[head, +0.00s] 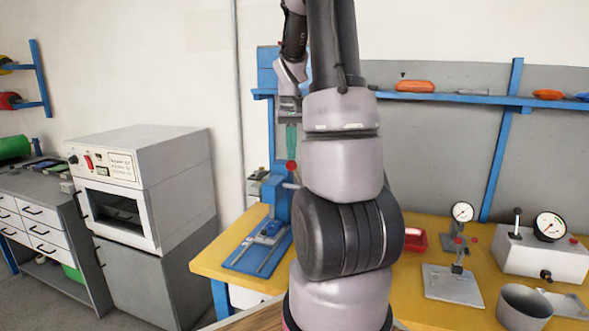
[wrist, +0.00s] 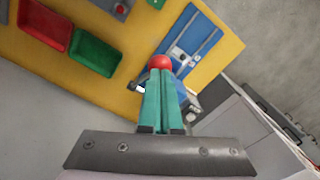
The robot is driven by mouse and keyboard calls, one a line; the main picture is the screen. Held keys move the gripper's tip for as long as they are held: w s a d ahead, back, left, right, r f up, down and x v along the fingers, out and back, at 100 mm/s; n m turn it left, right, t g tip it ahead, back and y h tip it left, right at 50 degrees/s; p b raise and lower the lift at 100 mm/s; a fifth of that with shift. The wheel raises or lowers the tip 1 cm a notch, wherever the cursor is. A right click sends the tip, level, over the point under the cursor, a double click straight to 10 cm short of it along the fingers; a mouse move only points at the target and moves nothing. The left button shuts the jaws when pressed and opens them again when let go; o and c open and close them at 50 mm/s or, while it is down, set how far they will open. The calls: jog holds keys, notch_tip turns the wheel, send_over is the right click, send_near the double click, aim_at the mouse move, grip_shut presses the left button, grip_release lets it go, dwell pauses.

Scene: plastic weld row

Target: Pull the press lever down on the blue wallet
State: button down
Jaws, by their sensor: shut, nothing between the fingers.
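The blue press (head: 277,196) stands at the left end of the yellow bench. Its lever ends in a red knob (head: 291,166), at the tips of my gripper (head: 291,151). My gripper points down with its teal fingers shut and nothing between them. In the wrist view the red knob (wrist: 160,62) shows just beyond the fingertips; whether they touch is unclear. The press's blue base (head: 247,262) has metal rails, and a small blue and grey item, perhaps the wallet (head: 267,231), lies on it under the press. My arm hides part of the press's right side.
A red tray (head: 415,240) sits on the yellow bench (head: 215,262) right of my arm. Dial gauge stands (head: 460,214) and a grey pot (head: 523,304) are further right. A grey oven (head: 140,185) stands left, apart from the bench. A blue shelf (head: 450,98) runs behind.

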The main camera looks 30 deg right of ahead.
aim_at(290, 164)
jog(key=shift+s+a+f, duration=0.15)
jog(key=shift+f, duration=0.45)
jog(key=shift+s+a+f, duration=0.15)
jog(key=shift+a+f, duration=0.05)
jog(key=shift+f, duration=0.45)
jog(key=shift+s+a+f, duration=0.15)
jog(key=shift+f, duration=0.45)
jog(key=shift+s+a+f, duration=0.2)
jog(key=shift+a+f, duration=0.1)
jog(key=shift+f, duration=0.3)
jog(key=shift+s+a+f, duration=0.25)
jog(key=shift+a+f, duration=0.05)
jog(key=shift+f, duration=0.25)
jog(key=shift+s+a+f, duration=0.2)
jog(key=shift+a+f, duration=0.1)
jog(key=shift+f, duration=0.3)
jog(key=shift+s+a+f, duration=0.15)
jog(key=shift+f, duration=0.45)
jog(key=shift+s+a+f, duration=0.1)
jog(key=shift+a+f, duration=0.1)
jog(key=shift+f, duration=0.45)
jog(key=shift+s+a+f, duration=0.15)
jog(key=shift+f, duration=0.65)
